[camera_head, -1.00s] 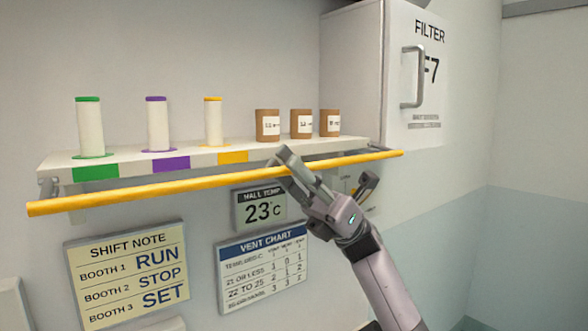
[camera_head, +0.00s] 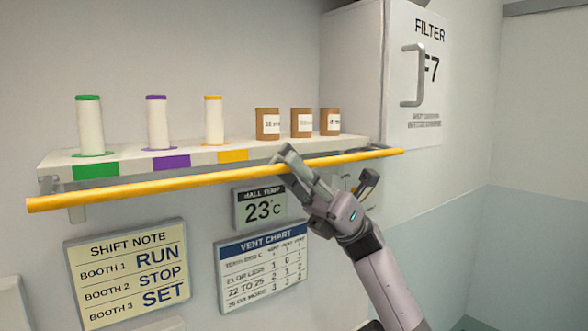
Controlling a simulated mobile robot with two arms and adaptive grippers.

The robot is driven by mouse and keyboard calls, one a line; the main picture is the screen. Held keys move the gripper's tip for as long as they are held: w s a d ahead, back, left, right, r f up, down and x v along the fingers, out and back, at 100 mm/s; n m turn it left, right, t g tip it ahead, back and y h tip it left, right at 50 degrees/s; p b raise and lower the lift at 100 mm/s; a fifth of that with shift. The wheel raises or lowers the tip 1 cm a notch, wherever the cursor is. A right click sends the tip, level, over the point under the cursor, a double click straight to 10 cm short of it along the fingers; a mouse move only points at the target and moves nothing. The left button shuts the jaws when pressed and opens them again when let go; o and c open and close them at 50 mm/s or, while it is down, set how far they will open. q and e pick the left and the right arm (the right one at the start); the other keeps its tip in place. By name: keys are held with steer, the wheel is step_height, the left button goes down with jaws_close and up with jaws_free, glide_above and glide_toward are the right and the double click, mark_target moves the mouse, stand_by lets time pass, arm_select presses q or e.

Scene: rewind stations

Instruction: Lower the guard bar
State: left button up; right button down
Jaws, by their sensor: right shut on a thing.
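The yellow guard bar (camera_head: 150,187) runs along the front of the white shelf (camera_head: 125,160), a little below the level of its top, sloping up to the right in the picture. My right gripper (camera_head: 287,165) is shut on the bar, right of its middle, with one finger passing over it. My left gripper is not in view.
On the shelf stand three white spools with green (camera_head: 90,125), purple (camera_head: 158,123) and yellow (camera_head: 213,121) ends, and three brown labelled containers (camera_head: 301,123). A filter cabinet (camera_head: 352,80) stands at the right. A temperature display (camera_head: 260,207), vent chart (camera_head: 262,268) and shift note (camera_head: 127,274) hang below.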

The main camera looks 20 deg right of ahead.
steer(key=m+t, duration=0.1)
steer(key=m, duration=0.1)
steer(key=m+t+b, duration=0.1)
steer(key=t, duration=0.1)
steer(key=shift+s+r+m+t+y, duration=0.15)
steer(key=shift+r+m+t+y, duration=0.15)
steer(key=shift+r+m+y, duration=0.1)
steer(key=shift+r+m+t, duration=0.3)
steer(key=shift+m+t, duration=0.65)
steer(key=shift+m, duration=0.05)
steer(key=shift+r+m+t, duration=0.3)
steer(key=shift+m+t, duration=0.65)
steer(key=shift+m, duration=0.05)
steer(key=c, duration=1.7)
jaws_free()
steer(key=shift+o, duration=0.2)
steer(key=shift+d+f, duration=0.1)
steer(key=v, duration=1.2)
